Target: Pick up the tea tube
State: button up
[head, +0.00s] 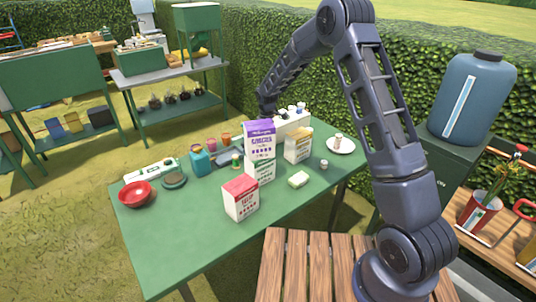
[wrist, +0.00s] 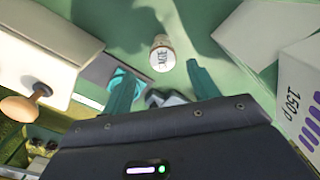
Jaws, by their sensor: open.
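A small pale cylinder with dark lettering on its label (wrist: 162,55), which looks like the tea tube, stands on the green surface in the wrist view. My gripper (wrist: 157,76) is open, with one teal finger to each side of the line toward the tube. The tube shows just beyond the fingertips, and I see no contact. I cannot make out this tube for certain in the head view. There my arm reaches over the green table, and its end is low behind the purple-and-white carton (head: 260,140), with the fingers hidden.
A white box with a brown knob (wrist: 38,62) is close on the left in the wrist view; a carton (wrist: 298,95) is close on the right. The table (head: 190,225) also holds a red bowl (head: 136,192), a red-topped carton (head: 241,198) and a plate (head: 348,148).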

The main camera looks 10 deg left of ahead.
jog(key=shift+s+d+f, duration=0.1)
jog(key=shift+d+f, duration=0.05)
jog(key=shift+f, duration=1.15)
jog(key=shift+s+d+f, duration=0.1)
jog(key=shift+d+f, duration=0.05)
jog(key=shift+f, duration=1.15)
jog(key=shift+c, duration=0.2)
jog(key=c, duration=1)
